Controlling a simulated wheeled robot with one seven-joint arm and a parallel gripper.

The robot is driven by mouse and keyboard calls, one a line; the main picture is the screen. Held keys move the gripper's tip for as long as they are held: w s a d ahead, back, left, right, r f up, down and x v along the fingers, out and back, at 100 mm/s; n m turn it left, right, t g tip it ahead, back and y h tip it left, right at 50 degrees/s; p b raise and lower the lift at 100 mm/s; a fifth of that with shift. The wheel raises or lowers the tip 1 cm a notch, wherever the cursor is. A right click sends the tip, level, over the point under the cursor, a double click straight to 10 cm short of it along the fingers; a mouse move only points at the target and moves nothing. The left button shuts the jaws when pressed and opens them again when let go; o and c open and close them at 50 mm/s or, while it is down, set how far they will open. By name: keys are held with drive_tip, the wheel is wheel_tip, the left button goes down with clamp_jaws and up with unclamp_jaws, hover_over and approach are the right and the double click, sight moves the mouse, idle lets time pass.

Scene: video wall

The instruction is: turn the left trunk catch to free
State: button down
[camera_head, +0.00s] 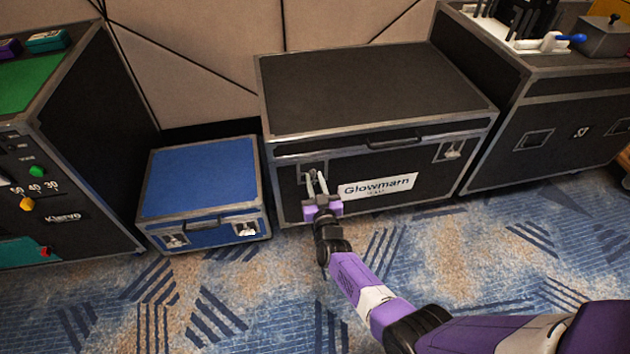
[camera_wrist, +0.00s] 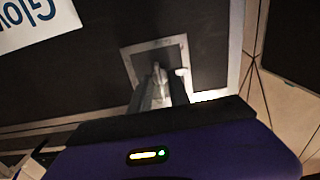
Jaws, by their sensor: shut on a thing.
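The black trunk (camera_head: 375,90) with metal edges and a "Glowmarn" label stands against the wall, its lid down. Its left catch (camera_head: 314,169) is on the front face, left of the label, and partly hidden by my fingers. My gripper (camera_head: 318,184) reaches it from the front and is shut on the catch's turning piece. In the wrist view the catch's square metal plate (camera_wrist: 143,54) shows, with my gripper (camera_wrist: 157,78) closed around the small grey piece at its middle. How far that piece is turned is hard to tell. The right catch (camera_head: 452,150) is untouched.
A blue case (camera_head: 200,180) stands close on the left, with a black cabinet (camera_head: 85,150) beyond it. Another black case (camera_head: 545,130) stands on the right. The trunk's handle (camera_head: 395,143) is between its catches. The patterned carpet (camera_head: 230,310) in front is clear.

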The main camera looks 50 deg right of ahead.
drive_tip(key=shift+f, duration=0.1)
drive_tip(key=c, duration=1.6)
unclamp_jaws()
drive_tip(key=p+v, duration=0.3)
drive_tip(key=v, duration=0.4)
drive_tip(key=shift+s+a, duration=0.25)
drive_tip(key=shift+s, duration=0.1)
